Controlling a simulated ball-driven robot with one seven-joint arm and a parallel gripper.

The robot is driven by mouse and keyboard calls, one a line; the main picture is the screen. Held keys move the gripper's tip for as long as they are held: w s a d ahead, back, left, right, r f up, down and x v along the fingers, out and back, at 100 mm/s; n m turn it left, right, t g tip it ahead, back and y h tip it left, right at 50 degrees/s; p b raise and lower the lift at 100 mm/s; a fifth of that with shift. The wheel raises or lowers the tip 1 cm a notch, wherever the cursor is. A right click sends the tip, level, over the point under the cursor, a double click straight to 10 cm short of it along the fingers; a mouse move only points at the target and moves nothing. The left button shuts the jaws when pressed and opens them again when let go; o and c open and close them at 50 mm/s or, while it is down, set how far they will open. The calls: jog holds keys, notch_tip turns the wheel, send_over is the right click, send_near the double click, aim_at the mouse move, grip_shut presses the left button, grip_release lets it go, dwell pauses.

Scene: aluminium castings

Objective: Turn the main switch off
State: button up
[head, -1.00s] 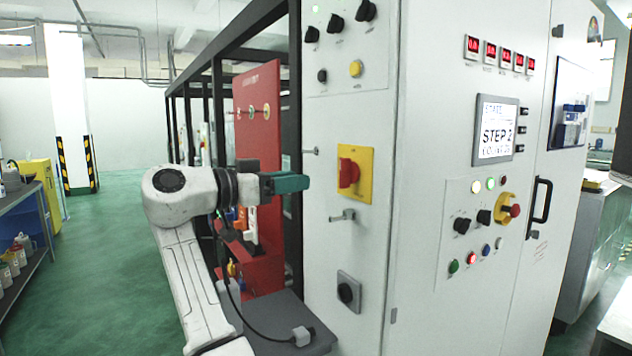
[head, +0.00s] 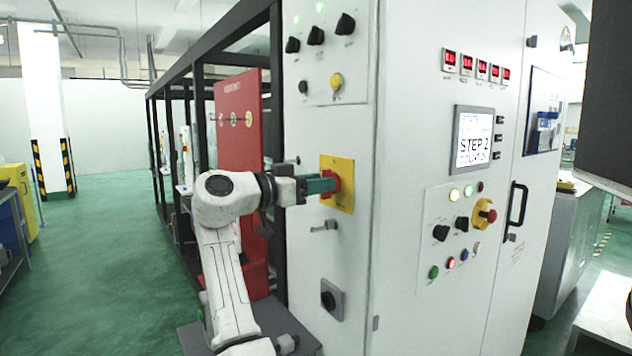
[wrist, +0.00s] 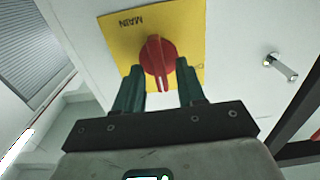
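The main switch is a red rotary knob (wrist: 157,55) on a yellow plate (wrist: 113,42) marked "MAIN". In the wrist view the knob's ridge points down the picture, and the lettering is upside down. In the head view the yellow plate (head: 345,199) is on the narrow side of the white cabinet, and the knob is mostly hidden behind my fingers. My gripper (wrist: 158,78) is open, its green fingers on either side of the knob's ridge with a gap on each side. It also shows in the head view (head: 334,185), reaching right to the knob.
A metal latch (head: 325,226) sits below the plate and a grey switch (head: 331,298) lower down. Black knobs (head: 316,36) are above. The front face has a "STEP 2" screen (head: 473,139), a red emergency button (head: 488,215) and a door handle (head: 517,205). A red panel (head: 238,135) stands behind my arm.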

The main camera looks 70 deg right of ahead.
grip_shut()
dwell(0.3)
jog(key=shift+n+p, duration=0.3)
jog(key=shift+n, duration=0.1)
jog(key=shift+w+d+n+p, duration=0.15)
jog(key=shift+n+p, duration=1.65)
jog(key=shift+n, duration=0.95)
jog(key=shift+w+a+n+p, duration=0.15)
jog(key=shift+n+p, duration=1.6)
jog(key=shift+n, duration=1)
jog(key=shift+d+f, duration=0.1)
